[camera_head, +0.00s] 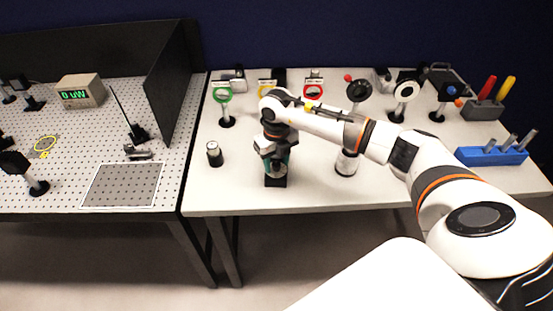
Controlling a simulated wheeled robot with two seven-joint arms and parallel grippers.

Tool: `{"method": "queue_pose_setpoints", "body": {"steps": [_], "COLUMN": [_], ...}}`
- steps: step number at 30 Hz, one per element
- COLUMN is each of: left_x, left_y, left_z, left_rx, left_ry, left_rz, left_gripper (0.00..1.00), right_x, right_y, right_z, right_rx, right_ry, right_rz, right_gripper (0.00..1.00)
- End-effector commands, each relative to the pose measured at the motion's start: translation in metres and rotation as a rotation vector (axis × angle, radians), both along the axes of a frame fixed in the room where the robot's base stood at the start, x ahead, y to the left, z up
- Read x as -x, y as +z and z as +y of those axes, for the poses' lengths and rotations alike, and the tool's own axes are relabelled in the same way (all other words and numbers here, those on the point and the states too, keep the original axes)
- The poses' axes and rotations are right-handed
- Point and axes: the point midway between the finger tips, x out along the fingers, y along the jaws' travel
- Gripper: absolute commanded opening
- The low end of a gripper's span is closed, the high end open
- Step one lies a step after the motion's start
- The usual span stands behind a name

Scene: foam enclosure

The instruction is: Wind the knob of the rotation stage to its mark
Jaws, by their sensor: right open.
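The rotation stage (276,181) appears to be the small dark unit near the front middle of the right-hand white table; a round grey part shows at its top. Its knob and mark are too small and too covered to make out. My right arm reaches in from the right, and my right gripper (275,156) points down directly over this unit. The gripper is open, with its fingers close to or around the top of the unit; I cannot tell whether they touch it. My left gripper is not in view.
A small dark cylinder (214,153) stands left of the unit, and a white cylinder (346,163) stands right. Ring holders, including a green one (223,95), line the back. A blue rack (491,156) is at right. The perforated optical table (65,122) adjoins at left.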

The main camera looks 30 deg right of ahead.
Motion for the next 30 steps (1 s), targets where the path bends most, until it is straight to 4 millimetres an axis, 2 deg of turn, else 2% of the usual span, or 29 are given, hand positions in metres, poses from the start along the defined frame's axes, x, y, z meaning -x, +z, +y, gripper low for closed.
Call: {"method": "queue_pose_setpoints", "body": {"steps": [2, 9, 10, 20, 30], "left_x": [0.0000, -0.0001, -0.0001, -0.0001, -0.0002], "left_y": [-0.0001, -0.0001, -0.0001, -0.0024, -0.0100], "left_z": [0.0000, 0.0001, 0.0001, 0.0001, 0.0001], "left_rx": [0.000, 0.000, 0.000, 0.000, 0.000], "left_ry": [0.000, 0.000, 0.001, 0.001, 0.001], "left_rz": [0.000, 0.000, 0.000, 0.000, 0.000], "left_gripper": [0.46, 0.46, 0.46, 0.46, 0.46], "right_x": [0.0000, -0.0001, -0.0001, -0.0003, -0.0007], "right_y": [0.0001, 0.0005, 0.0006, 0.0003, 0.0002], "right_z": [0.0001, 0.0001, 0.0001, 0.0001, 0.0000], "right_rx": [0.000, 0.000, 0.000, -0.001, 0.000], "right_ry": [0.000, 0.000, 0.000, -0.053, -0.298], "right_rz": [0.000, 0.000, 0.000, -0.001, -0.002], "right_gripper": [0.43, 0.03, 0.01, 0.01, 0.01]}}
